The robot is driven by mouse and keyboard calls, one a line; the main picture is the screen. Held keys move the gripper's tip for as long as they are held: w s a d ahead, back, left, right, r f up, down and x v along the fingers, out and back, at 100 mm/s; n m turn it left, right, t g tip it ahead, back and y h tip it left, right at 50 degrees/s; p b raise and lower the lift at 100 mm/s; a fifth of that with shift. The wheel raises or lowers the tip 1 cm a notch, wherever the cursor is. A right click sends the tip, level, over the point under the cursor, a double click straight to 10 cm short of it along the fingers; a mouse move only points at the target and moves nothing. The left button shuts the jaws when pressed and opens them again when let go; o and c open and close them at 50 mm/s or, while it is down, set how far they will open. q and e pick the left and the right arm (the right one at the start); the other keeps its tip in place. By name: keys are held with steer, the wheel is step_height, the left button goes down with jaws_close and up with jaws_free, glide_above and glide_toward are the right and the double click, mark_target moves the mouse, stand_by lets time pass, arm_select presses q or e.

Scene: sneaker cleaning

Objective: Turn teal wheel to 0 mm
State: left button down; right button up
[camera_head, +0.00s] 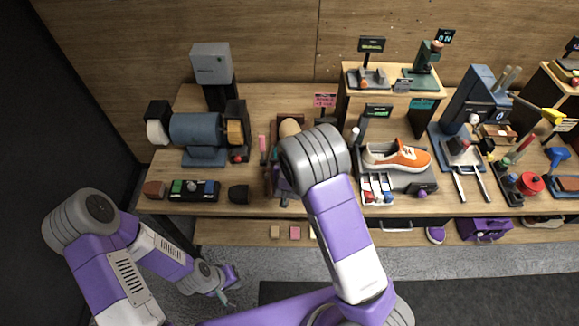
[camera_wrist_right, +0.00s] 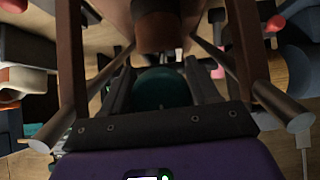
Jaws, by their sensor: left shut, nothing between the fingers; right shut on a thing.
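The teal wheel (camera_wrist_right: 162,88) shows in the right wrist view as a dark teal disc between the fingers of my right gripper (camera_wrist_right: 158,72), which is shut on it. Any scale or mark on the wheel cannot be read. In the head view a stand with a rounded wooden form (camera_head: 289,128) is partly behind my right forearm. My right gripper and the wheel are hidden or too small to make out there. My left gripper (camera_head: 228,298) is shut and empty, low at the left in front of the bench.
A blue bench grinder (camera_head: 198,130) stands left on the bench, with a dark tray (camera_head: 194,190) before it. An orange sneaker (camera_head: 397,158) sits on a grey stand to the right. Small blocks (camera_head: 295,233) lie on the lower shelf. Tools crowd the far right.

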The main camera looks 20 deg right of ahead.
steer(key=o, duration=1)
steer(key=shift+c, duration=0.2)
steer(key=v, duration=0.7)
steer(key=shift+s, duration=0.25)
steer(key=shift+r, duration=0.1)
steer(key=s+f+g+y+b, duration=0.1)
steer(key=s+f+g+b, duration=0.2)
steer(key=s+f, duration=0.5)
steer(key=s+f+g+y+b, duration=0.2)
steer(key=s+f+b, duration=0.15)
steer(key=f, duration=0.85)
steer(key=s+a+f+g+y+b, duration=0.3)
steer(key=s+f, duration=0.4)
steer(key=s, duration=0.5)
steer(key=shift+a+f+g+y, duration=0.3)
steer(key=shift+a+g+y, duration=0.1)
steer(key=shift+a, duration=0.5)
